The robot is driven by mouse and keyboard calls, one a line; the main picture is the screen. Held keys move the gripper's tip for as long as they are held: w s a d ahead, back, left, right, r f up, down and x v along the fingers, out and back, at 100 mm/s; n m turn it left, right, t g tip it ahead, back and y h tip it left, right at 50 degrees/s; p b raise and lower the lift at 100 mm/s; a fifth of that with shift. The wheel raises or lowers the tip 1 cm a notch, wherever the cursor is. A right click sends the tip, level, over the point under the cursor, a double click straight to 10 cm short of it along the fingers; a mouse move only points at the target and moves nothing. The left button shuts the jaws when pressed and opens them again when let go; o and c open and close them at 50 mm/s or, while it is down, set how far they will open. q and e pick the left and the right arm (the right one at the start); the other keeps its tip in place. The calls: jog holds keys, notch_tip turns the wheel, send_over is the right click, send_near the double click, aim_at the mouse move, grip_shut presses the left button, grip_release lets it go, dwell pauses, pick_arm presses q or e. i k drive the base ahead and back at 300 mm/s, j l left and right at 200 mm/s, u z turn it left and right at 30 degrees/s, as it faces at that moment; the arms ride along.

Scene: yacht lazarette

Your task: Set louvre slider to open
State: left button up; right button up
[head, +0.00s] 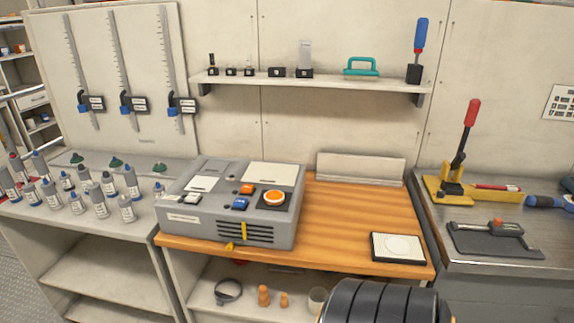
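The grey box-shaped device (235,203) stands on the left part of the wooden worktop. On its front face is a dark slatted louvre (229,234). The top of the device carries an orange round knob (274,198), an orange button (247,189), a blue button (240,204) and white panels. Neither my left nor my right gripper is in view.
Clear wood (345,215) lies right of the device; a white pad with a round disc (398,247) lies at its front right. Several bottles (100,203) crowd the left bench. A red-handled lever tool (464,150) stands on the right bench. A shelf (315,84) hangs above.

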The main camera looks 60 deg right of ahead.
aim_at(230, 246)
jog(key=z, duration=1.7)
